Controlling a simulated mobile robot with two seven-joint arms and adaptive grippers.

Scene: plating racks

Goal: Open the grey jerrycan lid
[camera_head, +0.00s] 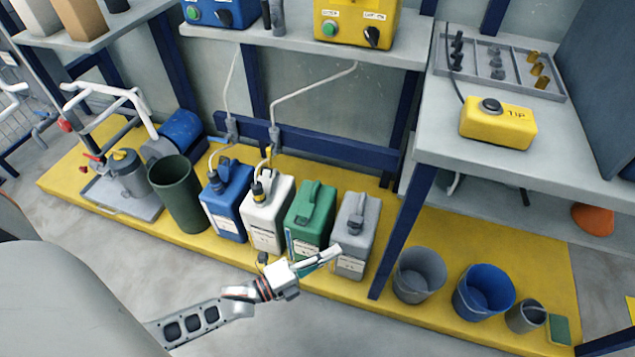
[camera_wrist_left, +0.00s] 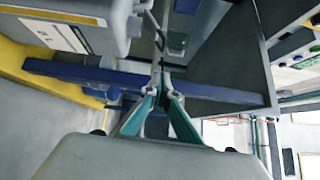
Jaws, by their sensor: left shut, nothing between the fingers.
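The grey jerrycan (camera_head: 366,225) stands upright at the right end of a row of jerrycans on the yellow platform. Its darker grey lid (camera_head: 356,222) looks seated on top. In the left wrist view, a large grey body with a white label, likely the same jerrycan (camera_wrist_left: 100,42), fills the upper left. My left gripper (camera_head: 330,255) is in front of the green and grey jerrycans, its tips overlapping the grey one's front in the picture. Its teal-padded fingers (camera_wrist_left: 160,72) meet at the tips, with nothing between them. My right gripper is not in view.
The green (camera_head: 312,208), white (camera_head: 268,212) and blue (camera_head: 228,200) jerrycans stand to the left; hoses run into the white and blue ones. A blue table leg (camera_head: 404,230) rises just right of the grey jerrycan. Buckets (camera_head: 484,290) stand beyond it.

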